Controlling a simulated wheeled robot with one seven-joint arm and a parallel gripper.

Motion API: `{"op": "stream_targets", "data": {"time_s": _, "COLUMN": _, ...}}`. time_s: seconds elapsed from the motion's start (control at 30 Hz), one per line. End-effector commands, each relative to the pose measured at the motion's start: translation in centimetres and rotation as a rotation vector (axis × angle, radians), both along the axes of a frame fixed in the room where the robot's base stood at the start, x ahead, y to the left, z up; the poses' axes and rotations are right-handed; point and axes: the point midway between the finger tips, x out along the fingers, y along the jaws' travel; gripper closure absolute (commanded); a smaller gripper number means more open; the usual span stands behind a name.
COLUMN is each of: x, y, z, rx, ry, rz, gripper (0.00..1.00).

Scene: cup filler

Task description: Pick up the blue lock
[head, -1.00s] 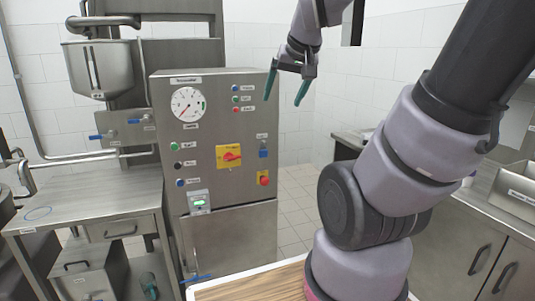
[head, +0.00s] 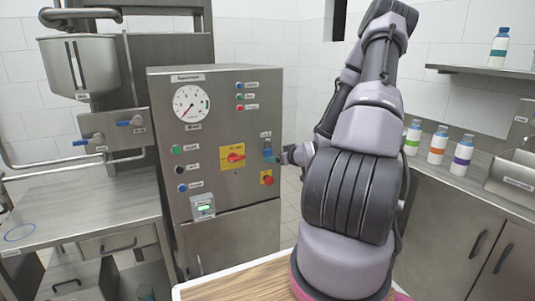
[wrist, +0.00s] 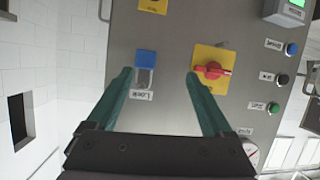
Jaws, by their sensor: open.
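The blue lock (wrist: 146,59) is a small blue padlock with a grey shackle on the steel control panel (wrist: 180,30), beside its label in the wrist view. In the head view the blue lock (head: 267,154) shows near the panel's right edge, just left of my gripper. My gripper (wrist: 160,75) is open and empty, with green fingers pointing at the panel. The lock lies between the fingers in the picture, close to one finger. I cannot tell how far the fingertips are from the panel.
A red rotary switch (wrist: 211,71) on a yellow plate sits beside the other finger. A red stop button (head: 267,180) is below the lock. Several bottles (head: 437,145) stand on the right counter. A steel table (head: 75,210) is at left.

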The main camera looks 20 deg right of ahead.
Motion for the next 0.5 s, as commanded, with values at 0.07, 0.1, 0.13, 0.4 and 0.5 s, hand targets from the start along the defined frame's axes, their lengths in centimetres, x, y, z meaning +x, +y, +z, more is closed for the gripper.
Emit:
{"op": "stream_targets", "data": {"time_s": 0.07, "x": -0.2, "y": -0.4, "z": -0.9, "rx": 0.040, "ry": -0.083, "rz": -0.020, "gripper": 0.15}}
{"op": "stream_targets", "data": {"time_s": 0.1, "x": -0.3, "y": -0.6, "z": -0.9, "rx": 0.053, "ry": -0.125, "rz": -0.030, "gripper": 0.15}}
{"op": "stream_targets", "data": {"time_s": 0.13, "x": -0.4, "y": -0.7, "z": -0.9, "rx": 0.061, "ry": -0.156, "rz": -0.037, "gripper": 0.15}}
{"op": "stream_targets", "data": {"time_s": 0.4, "x": -0.6, "y": -1.6, "z": -0.3, "rx": 0.091, "ry": -0.313, "rz": -0.089, "gripper": 0.15}}
{"op": "stream_targets", "data": {"time_s": 0.5, "x": 0.7, "y": -1.6, "z": -0.3, "rx": 0.090, "ry": -0.323, "rz": -0.091, "gripper": 0.15}}
